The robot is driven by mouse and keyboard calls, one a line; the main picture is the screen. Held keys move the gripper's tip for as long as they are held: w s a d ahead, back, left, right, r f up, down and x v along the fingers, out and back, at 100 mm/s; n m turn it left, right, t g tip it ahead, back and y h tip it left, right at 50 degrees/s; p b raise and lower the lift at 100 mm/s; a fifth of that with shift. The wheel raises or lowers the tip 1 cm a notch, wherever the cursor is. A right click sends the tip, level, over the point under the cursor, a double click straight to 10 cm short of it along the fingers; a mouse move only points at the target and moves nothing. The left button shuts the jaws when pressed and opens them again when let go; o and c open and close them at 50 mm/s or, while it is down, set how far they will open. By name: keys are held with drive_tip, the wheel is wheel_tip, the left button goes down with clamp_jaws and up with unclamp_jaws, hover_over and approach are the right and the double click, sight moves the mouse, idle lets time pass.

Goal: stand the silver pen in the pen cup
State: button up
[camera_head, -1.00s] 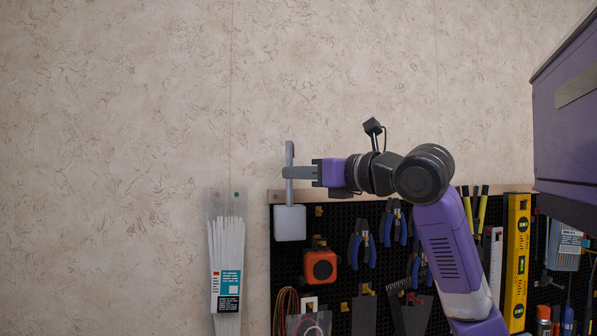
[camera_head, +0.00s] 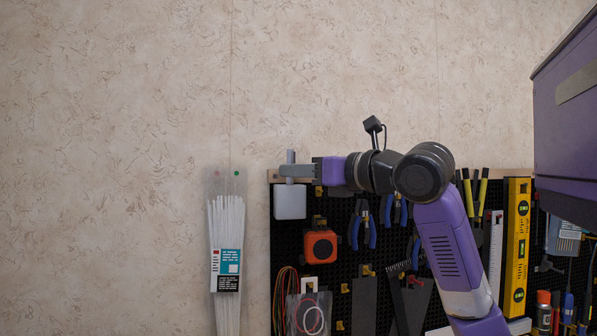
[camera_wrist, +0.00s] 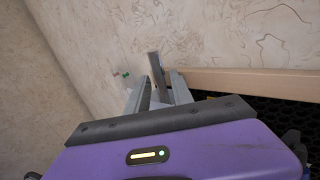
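The silver pen (camera_head: 290,157) stands upright, its top end showing above my gripper's fingers. The pen cup (camera_head: 290,202) is a pale box at the top left corner of the pegboard, directly below my gripper (camera_head: 290,171). The pen's lower part is hidden behind the fingers and by the cup, and it appears to be inside the cup. In the wrist view the pen (camera_wrist: 157,75) rises between the two fingers, which look slightly apart around it. My gripper reaches in from the right, just above the cup's rim.
The black pegboard (camera_head: 338,215) holds an orange tape measure (camera_head: 320,246), blue-handled pliers (camera_head: 362,228) and a yellow level (camera_head: 516,245). A bag of white cable ties (camera_head: 227,260) hangs left of it. The wall above is bare.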

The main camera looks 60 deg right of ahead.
drive_tip(key=shift+o, duration=0.5)
drive_tip(key=b+v, duration=0.2)
drive_tip(key=v, duration=0.5)
drive_tip(key=shift+s, duration=0.4)
drive_tip(key=shift+a, duration=0.1)
idle(0.4)
